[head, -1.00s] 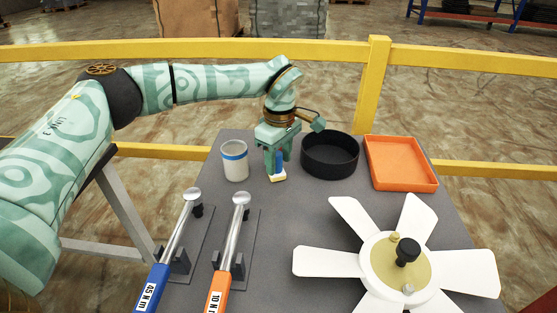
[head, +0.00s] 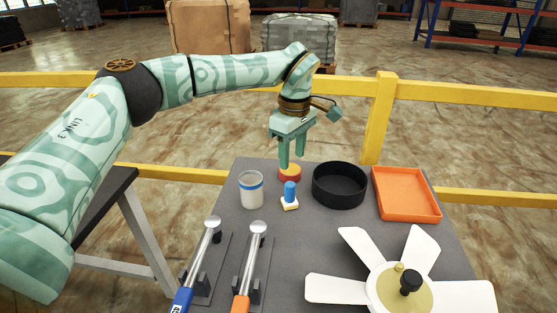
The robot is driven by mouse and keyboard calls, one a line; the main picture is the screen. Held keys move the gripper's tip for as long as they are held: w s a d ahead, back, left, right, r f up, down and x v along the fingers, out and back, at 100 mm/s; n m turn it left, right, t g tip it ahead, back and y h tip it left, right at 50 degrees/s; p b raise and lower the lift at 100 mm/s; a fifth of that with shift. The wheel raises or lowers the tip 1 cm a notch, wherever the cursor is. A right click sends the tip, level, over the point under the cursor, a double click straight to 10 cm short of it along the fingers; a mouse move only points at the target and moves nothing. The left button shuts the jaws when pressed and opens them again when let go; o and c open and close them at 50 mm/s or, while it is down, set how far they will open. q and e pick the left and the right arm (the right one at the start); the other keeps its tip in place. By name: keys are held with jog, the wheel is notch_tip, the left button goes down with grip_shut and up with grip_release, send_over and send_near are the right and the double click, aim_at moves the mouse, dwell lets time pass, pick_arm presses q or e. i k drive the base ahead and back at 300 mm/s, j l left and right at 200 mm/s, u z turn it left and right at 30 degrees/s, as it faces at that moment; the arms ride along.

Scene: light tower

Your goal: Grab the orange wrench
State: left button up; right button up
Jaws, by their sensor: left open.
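The orange wrench (head: 250,275) lies on a dark stand near the front left of the table. Its silver head points to the back, and the near end of its orange handle is cut off by the picture's lower edge. A blue wrench (head: 198,265) lies just left of it in the same way. My left gripper (head: 291,167) is open and points down near the back of the table, well behind the orange wrench. Its fingertips are over a red and yellow round piece (head: 289,173); I cannot tell if they touch it. My right gripper is not in view.
A small blue and white piece (head: 290,197), a white cup with a blue band (head: 251,190), a black round bowl (head: 340,186) and an orange tray (head: 406,195) stand towards the back. A white fan rotor (head: 340,290) fills the front right. A yellow railing (head: 450,95) runs behind.

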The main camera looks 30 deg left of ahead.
aim_at(259, 229)
jog(key=u, duration=1.1)
